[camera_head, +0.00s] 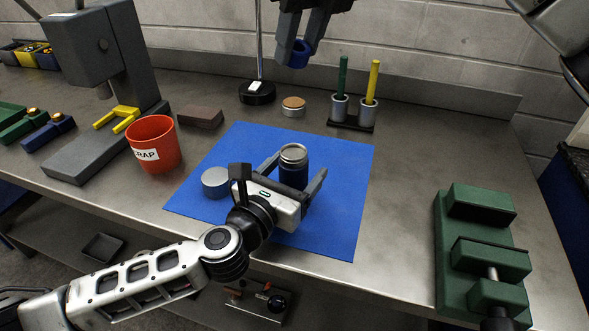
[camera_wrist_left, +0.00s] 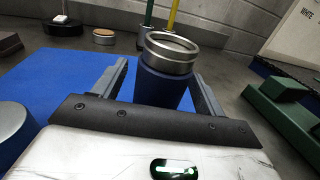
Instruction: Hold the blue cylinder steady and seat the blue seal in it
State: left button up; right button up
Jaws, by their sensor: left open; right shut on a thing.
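The blue cylinder (camera_head: 293,172) stands upright on the blue mat (camera_head: 335,215), with a silver ring-shaped top. It also shows in the left wrist view (camera_wrist_left: 160,88), where its top looks open. My left gripper (camera_head: 298,172) is open, with one finger on each side of the cylinder; in the left wrist view a gap shows beside its fingers. My right gripper (camera_head: 300,52) is shut on the blue seal (camera_head: 299,55), a small ring held in the air above and behind the cylinder.
A silver round piece (camera_head: 215,182) stands on the mat left of my left gripper. A red scrap cup (camera_head: 155,144) and a grey press (camera_head: 105,70) are at left. A holder with green and yellow sticks (camera_head: 350,122) stands behind. A green vise (camera_head: 485,255) is at right.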

pick_arm(q)
jog(key=c, duration=1.5)
jog(key=shift+c, duration=0.2)
pick_arm(e)
jog(key=m+g+h, duration=0.2)
jog(key=m+g, duration=0.1)
send_over(294, 154)
notch_tip(294, 154, down, 5)
jog(key=shift+h, duration=0.3)
notch_tip(294, 154, down, 10)
jog(key=shift+f, duration=0.15)
